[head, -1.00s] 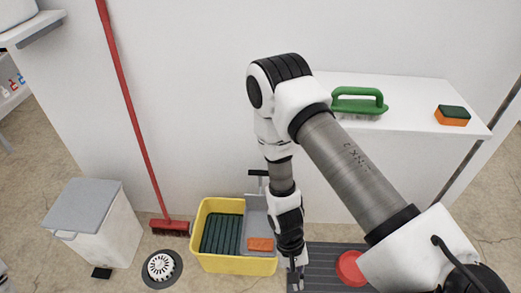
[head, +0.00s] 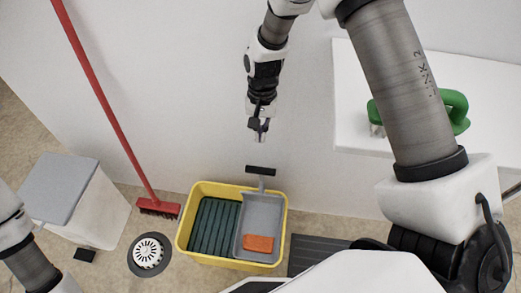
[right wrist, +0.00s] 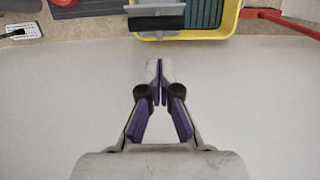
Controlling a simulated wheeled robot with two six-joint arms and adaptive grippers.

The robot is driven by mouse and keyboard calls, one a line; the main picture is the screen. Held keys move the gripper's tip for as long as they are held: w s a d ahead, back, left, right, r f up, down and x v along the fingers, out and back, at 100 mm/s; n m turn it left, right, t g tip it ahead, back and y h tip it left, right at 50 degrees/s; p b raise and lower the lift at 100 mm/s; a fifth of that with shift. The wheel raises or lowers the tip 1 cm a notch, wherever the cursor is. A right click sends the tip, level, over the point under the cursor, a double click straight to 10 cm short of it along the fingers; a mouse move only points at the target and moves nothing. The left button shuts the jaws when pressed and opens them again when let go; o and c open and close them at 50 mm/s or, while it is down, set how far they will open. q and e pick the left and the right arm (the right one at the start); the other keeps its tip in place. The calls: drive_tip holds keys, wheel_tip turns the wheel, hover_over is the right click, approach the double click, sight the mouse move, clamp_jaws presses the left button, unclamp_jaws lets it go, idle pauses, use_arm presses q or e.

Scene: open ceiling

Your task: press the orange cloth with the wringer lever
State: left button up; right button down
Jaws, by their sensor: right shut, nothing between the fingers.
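The orange cloth (head: 258,243) lies in the grey wringer (head: 266,208) on the right side of the yellow bucket (head: 181,226). The wringer lever is upright at the back, with a dark crossbar handle (head: 261,170). My right gripper (head: 258,137) is above and behind the handle in the head view, apart from it, shut and empty. In the right wrist view its closed fingertips (right wrist: 159,68) point toward the lever handle (right wrist: 157,23) and the bucket edge (right wrist: 190,35). The cloth cannot be made out there. My left arm shows at the left edge; its gripper is out of view.
A red broom (head: 110,110) leans on the wall left of the bucket. A white bin (head: 80,215) and a round drain (head: 149,255) are at left. A white shelf (head: 355,110) holds a green-handled brush (head: 458,108). A dark mat (head: 318,253) lies right of the bucket.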

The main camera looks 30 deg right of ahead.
drive_tip(key=f, duration=0.3)
drive_tip(key=s+f+b, duration=0.1)
drive_tip(key=f, duration=0.5)
drive_tip(key=shift+s, duration=0.3)
drive_tip(key=shift+s+f, duration=0.2)
drive_tip(key=shift+f, duration=0.25)
drive_tip(key=shift+w, duration=0.1)
drive_tip(key=shift+w+a, duration=0.2)
